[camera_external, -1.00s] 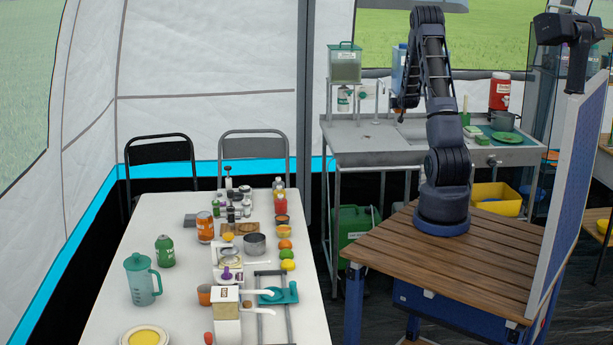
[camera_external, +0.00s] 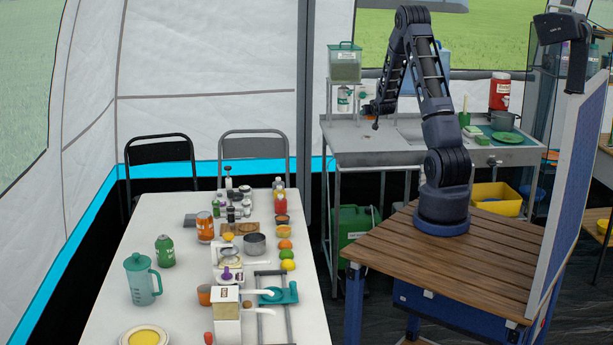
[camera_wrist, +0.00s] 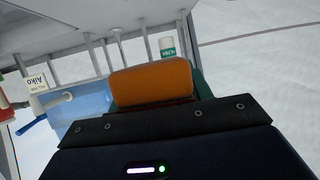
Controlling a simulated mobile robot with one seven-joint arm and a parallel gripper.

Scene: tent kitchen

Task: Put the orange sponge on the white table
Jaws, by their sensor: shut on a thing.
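An orange sponge (camera_wrist: 152,82) is held at the end of my gripper in the wrist view. My gripper (camera_external: 372,112) is shut on it, though the fingers are mostly hidden behind the wrist body in that view. In the external view my gripper is above the left part of the metal sink counter, and the sponge is too small or hidden to make out there. The white table (camera_external: 108,282) stands at the lower left, to the left of my gripper and apart from it.
The white table is crowded with jars, fruit, a pot (camera_external: 255,243) and a teal pitcher (camera_external: 141,280); its left edge has bare room. The sink counter (camera_external: 352,153) lies under my gripper. A green-lidded container (camera_external: 344,63) stands on a raised shelf nearby.

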